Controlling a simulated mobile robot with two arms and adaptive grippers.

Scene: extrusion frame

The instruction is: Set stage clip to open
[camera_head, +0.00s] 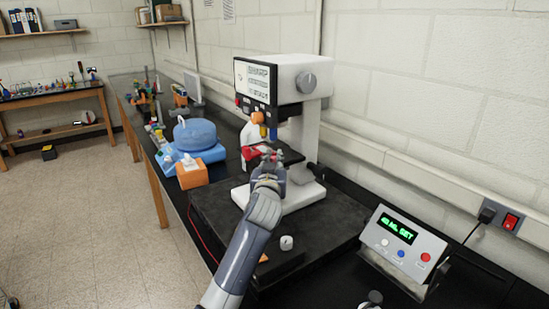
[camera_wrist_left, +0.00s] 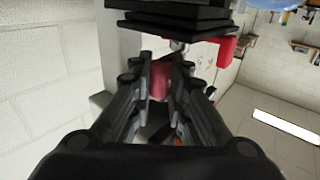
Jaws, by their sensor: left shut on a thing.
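A white microscope-like instrument (camera_head: 303,78) with a grey screen panel stands on a dark slab on the bench. Red parts (camera_head: 252,152) show at its dark stage, just above and left of my left gripper (camera_head: 268,172). In the left wrist view, my left gripper (camera_wrist_left: 160,88) is shut on a red cylindrical piece (camera_wrist_left: 160,78) between its fingers. Dark stacked stage plates (camera_wrist_left: 180,22) and a separate red block (camera_wrist_left: 226,52) lie beyond it. I cannot tell whether the held piece is the stage clip, nor its setting. My right gripper is not in view.
A grey control box (camera_head: 402,243) with a green display stands right on the bench. A small white knob-like object (camera_head: 287,242) lies on the slab (camera_head: 325,235). A blue device (camera_head: 196,141) and an orange box (camera_head: 192,174) stand left. The wall is close behind the instrument.

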